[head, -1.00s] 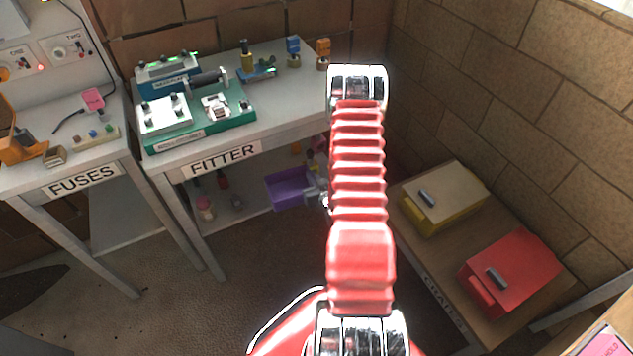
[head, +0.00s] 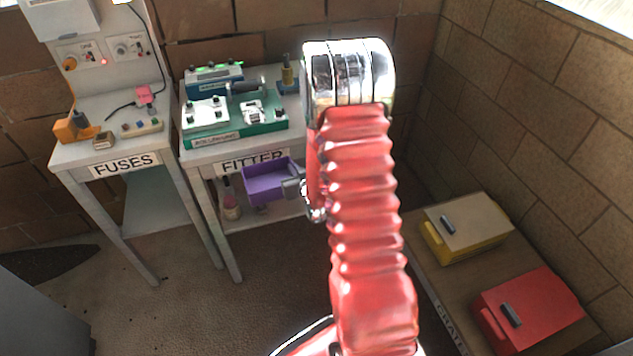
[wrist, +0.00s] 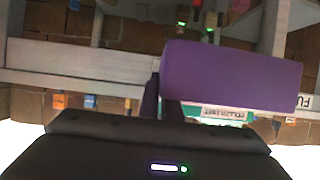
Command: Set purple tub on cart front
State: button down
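The purple tub (head: 266,184) hangs in front of the FITTER bench, at about the height of its label. My gripper (head: 294,187) is at the tub's right end in the head view and is shut on it. In the wrist view the tub (wrist: 230,76) fills the upper right, beside a dark finger (wrist: 150,98); the exact grip on its wall is hard to make out. The tub looks roughly level. I cannot identify a cart in these frames.
The FITTER bench (head: 205,158) with devices on top stands behind the tub. The FUSES bench (head: 75,155) is to the left. A low table (head: 462,284) at right bears a yellow crate (head: 470,228) and a red crate (head: 530,310). Floor between is clear.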

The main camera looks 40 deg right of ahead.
jog(key=a+r+n+y, duration=0.1)
jog(key=a+r, duration=0.7)
jog(key=a, duration=0.3)
jog(key=w+a+r+n+y, duration=0.1)
jog(key=a+r+y, duration=0.1)
jog(key=a+r, duration=0.5)
jog(key=a, duration=0.3)
jog(key=shift+a+r+n, duration=0.35)
jog(key=shift+n, duration=0.05)
jog(key=shift+w, duration=0.1)
